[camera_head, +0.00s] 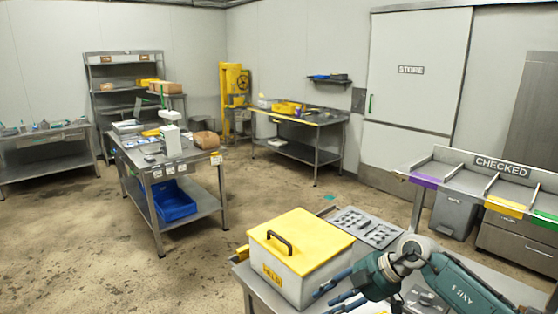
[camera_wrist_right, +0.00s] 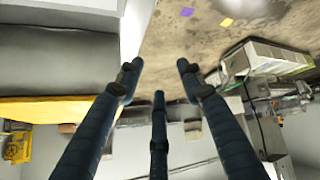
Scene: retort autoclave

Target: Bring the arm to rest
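My right arm (camera_head: 455,285) comes in from the lower right in the head view. Its gripper (camera_head: 322,299) is beside the right front side of a grey box with a yellow lid, above the near table. In the right wrist view the three dark blue fingers of the gripper (camera_wrist_right: 158,85) are spread apart with nothing between them. A grey surface with a yellow edge at the left of that view appears to be the box. My left gripper is not in view.
The grey box (camera_head: 310,278) with a black lid handle stands on the near table (camera_head: 260,292). A grey plate with cutouts (camera_head: 365,226) lies behind it. A rack marked CHECKED (camera_head: 480,178) stands at the right. A wheeled-looking steel table (camera_head: 135,160) is further back; open floor lies between.

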